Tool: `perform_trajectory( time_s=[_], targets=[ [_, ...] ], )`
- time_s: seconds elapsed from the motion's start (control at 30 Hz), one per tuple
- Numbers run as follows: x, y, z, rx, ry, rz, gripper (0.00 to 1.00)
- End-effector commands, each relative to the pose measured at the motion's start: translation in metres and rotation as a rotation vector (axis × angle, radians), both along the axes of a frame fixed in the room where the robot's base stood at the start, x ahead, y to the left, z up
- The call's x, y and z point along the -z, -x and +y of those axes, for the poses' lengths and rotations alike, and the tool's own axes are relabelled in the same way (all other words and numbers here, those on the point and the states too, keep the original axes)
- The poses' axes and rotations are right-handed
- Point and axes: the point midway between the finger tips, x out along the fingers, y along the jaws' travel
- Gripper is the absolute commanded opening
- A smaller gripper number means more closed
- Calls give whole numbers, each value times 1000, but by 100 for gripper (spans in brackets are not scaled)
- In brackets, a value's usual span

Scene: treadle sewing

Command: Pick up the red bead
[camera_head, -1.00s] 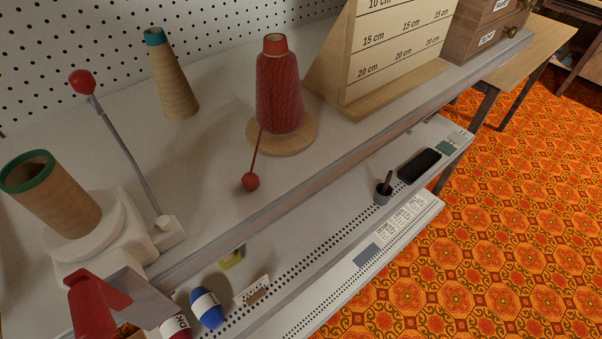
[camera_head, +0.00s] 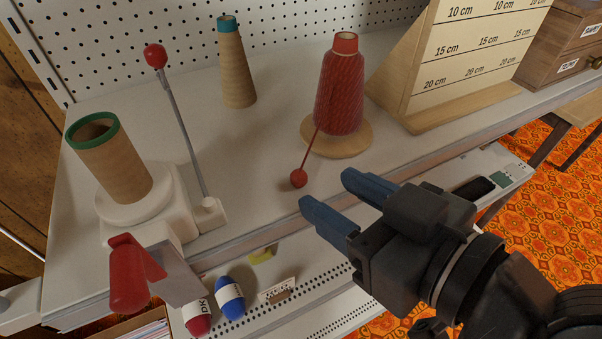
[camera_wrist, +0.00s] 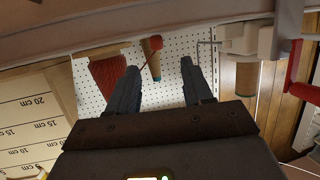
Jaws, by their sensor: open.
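The red bead (camera_head: 298,178) is a small ball at the end of a red thread. The thread runs down from the red thread cone (camera_head: 338,95), and the bead rests on or near the pale shelf top (camera_head: 240,150) close to its front edge. My gripper (camera_head: 328,192) is open and empty, just right of the bead in the head view and apart from it. Its two blue fingers point toward the shelf. In the wrist view, my gripper (camera_wrist: 159,68) shows open fingers, with the red cone (camera_wrist: 105,75) to their left.
A white winder (camera_head: 150,205) with a red-knobbed lever (camera_head: 183,125) and a green-rimmed tube (camera_head: 112,160) stands at left. A teal-tipped cone (camera_head: 237,70) stands behind. A wooden measuring board (camera_head: 465,55) stands at right. A lower shelf holds red and blue spools (camera_head: 230,298).

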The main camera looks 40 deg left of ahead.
Motion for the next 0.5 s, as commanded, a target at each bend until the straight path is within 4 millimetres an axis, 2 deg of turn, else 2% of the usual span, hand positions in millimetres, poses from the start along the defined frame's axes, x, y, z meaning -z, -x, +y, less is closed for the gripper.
perform_trajectory(
  time_s=[0.5],
  targets=[
    [21,-14,55,1,1,1,50]
  ],
)
